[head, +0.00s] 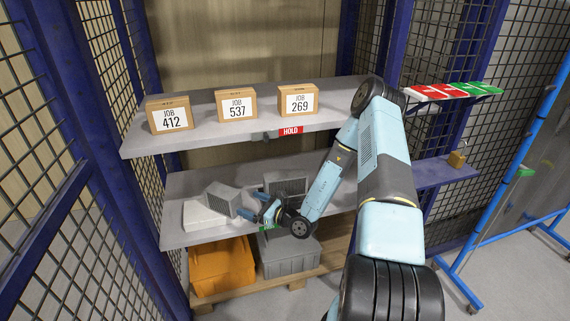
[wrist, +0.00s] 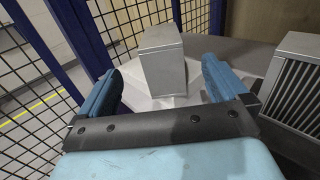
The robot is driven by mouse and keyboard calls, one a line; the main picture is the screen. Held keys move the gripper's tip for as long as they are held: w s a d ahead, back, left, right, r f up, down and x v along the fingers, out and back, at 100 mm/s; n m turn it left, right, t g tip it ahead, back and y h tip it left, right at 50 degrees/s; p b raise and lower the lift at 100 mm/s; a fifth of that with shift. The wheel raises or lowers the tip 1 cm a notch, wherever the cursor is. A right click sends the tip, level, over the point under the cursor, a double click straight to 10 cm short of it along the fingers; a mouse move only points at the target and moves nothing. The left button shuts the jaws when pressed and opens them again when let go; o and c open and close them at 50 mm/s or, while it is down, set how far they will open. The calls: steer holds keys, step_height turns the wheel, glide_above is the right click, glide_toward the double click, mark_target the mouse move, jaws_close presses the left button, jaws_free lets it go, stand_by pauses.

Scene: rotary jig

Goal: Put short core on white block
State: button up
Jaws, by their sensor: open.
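I cannot tell for sure which is the short core. My gripper (head: 256,206) is open and empty, its blue fingers (wrist: 160,87) apart, just right of the tilted core.
The upper shelf (head: 205,136) above holds three job boxes (head: 237,104) and a red HOLD tag (head: 291,130). An orange bin (head: 222,266) and a grey bin (head: 287,256) stand below. Mesh walls (head: 50,200) close the left side.

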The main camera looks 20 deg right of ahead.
steer(key=s+a+r+n+g, duration=0.2)
steer(key=s+r+n+g, duration=0.45)
steer(key=r+n, duration=0.4)
steer(key=s+a+r+n+g, duration=0.3)
steer(key=s+r+n+g, duration=0.35)
steer(key=r, duration=0.65)
steer(key=s+d+r+n+t+h, duration=0.2)
steer(key=s+d+r+n+h, duration=0.3)
steer(key=s+r, duration=0.5)
steer(key=s+d+r+n+t+h, duration=0.3)
steer(key=s+d+r+n+h, duration=0.2)
steer(key=s+d+r+h, duration=0.2)
steer(key=s+d+r, duration=0.2)
steer(key=s+r, duration=0.1)
steer(key=shift+s+d+r+t+h, duration=0.2)
steer(key=shift+r+t+h, duration=0.05)
steer(key=shift+t+h, duration=0.05)
steer(key=shift+c, duration=0.2)
